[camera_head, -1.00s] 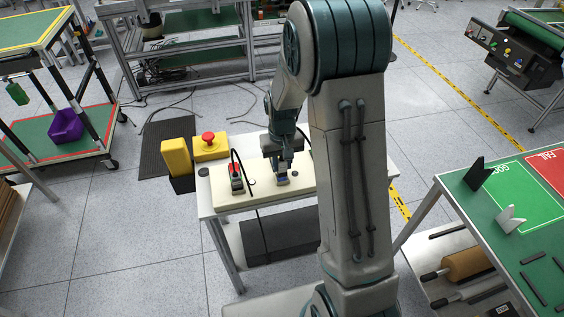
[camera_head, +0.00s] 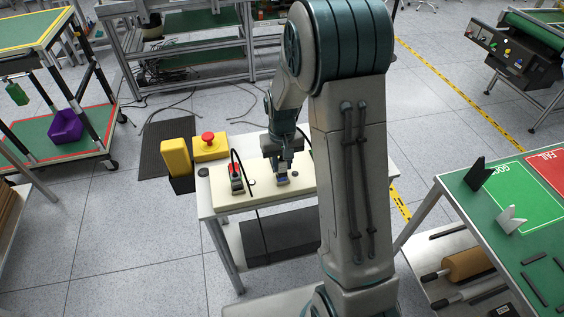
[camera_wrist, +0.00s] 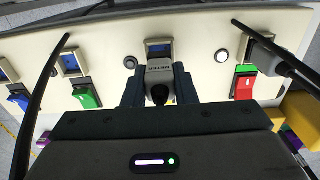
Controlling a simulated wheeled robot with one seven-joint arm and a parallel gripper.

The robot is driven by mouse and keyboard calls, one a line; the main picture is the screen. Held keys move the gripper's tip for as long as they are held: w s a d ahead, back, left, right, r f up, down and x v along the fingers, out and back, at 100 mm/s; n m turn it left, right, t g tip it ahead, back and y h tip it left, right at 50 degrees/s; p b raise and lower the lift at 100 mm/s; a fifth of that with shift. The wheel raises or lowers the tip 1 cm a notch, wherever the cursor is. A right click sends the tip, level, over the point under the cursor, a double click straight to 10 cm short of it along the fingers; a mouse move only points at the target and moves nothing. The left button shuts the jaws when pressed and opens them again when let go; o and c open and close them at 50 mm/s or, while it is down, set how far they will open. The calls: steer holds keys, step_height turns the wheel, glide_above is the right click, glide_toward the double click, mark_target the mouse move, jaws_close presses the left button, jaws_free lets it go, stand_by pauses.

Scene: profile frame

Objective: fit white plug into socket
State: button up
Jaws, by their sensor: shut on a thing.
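My gripper (camera_wrist: 158,86) is shut on the white plug (camera_wrist: 159,72), with one finger on each side of it. A dark cable end shows at the plug's near side. A blue-rimmed socket (camera_wrist: 159,47) in the cream panel (camera_wrist: 115,58) lies directly ahead of the plug, its upper part still visible. The plug covers the socket's lower edge; I cannot tell whether its pins are inside. In the head view my gripper (camera_head: 282,169) is low over the panel (camera_head: 222,203), and the plug is too small to make out.
A second blue-rimmed socket (camera_wrist: 71,63) is on the left, with a green switch (camera_wrist: 86,97) beneath it. A grey plug (camera_wrist: 264,54) sits at the right above a red switch (camera_wrist: 244,86). Black cables cross both sides. A yellow emergency-stop box (camera_head: 210,149) stands behind the panel.

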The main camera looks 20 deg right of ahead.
steer(key=shift+f+b, duration=1.15)
steer(key=shift+f, duration=0.3)
steer(key=o, duration=1.1)
steer(key=shift+r, duration=0.1)
steer(key=shift+c, duration=0.2)
step_height(320, 180, up, 14)
steer(key=shift+f+b, duration=0.1)
steer(key=shift+b, duration=0.5)
